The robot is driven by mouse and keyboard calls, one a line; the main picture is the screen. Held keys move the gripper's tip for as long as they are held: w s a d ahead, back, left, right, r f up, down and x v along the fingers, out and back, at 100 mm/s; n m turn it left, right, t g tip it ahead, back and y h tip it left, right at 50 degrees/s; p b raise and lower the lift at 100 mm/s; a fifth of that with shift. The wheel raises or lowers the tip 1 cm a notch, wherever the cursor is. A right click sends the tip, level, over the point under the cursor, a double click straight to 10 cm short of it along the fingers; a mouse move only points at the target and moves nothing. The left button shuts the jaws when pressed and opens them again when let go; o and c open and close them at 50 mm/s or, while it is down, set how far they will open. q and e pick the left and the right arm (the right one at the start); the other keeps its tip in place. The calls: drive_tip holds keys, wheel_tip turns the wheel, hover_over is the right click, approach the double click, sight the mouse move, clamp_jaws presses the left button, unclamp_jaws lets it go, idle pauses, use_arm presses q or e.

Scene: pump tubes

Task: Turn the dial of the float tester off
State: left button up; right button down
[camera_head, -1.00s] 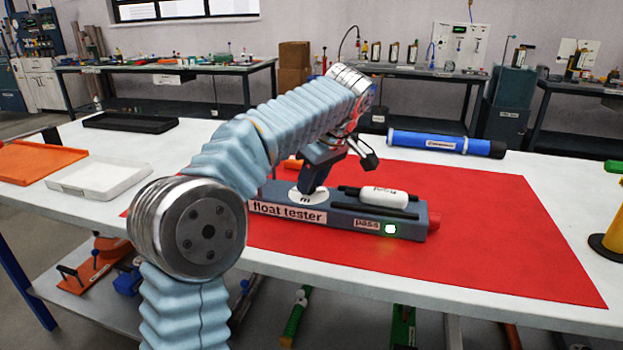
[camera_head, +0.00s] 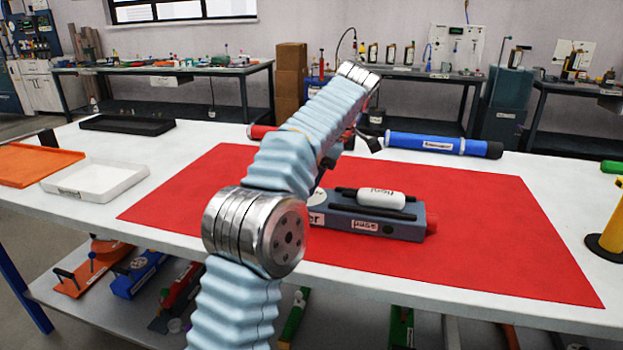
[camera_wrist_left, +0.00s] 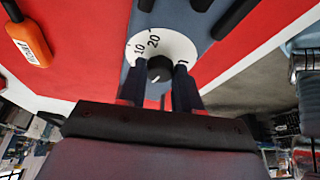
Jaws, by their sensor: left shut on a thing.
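The float tester (camera_head: 385,225) is a blue-grey block on the red mat (camera_head: 480,235), with a white float (camera_head: 381,199) lying on its top and a "pass" label on its front. No lit light shows on its front. My left arm hides its left part in the head view. In the left wrist view its white dial plate (camera_wrist_left: 184,48) shows the numbers 10 and 20 around a black dial knob (camera_wrist_left: 160,68). The two fingers of my left gripper (camera_wrist_left: 159,88) are shut on the knob, one on each side. My right gripper is not in view.
A blue tube (camera_head: 425,143) lies at the mat's back edge. An orange labelled piece (camera_wrist_left: 28,40) lies beside the tester. White (camera_head: 97,178), orange (camera_head: 38,163) and black (camera_head: 127,123) trays are at left. A yellow stand (camera_head: 607,238) is at right.

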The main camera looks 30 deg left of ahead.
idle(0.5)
use_arm(q)
drive_tip(key=o, duration=1)
drive_tip(key=shift+o, duration=0.2)
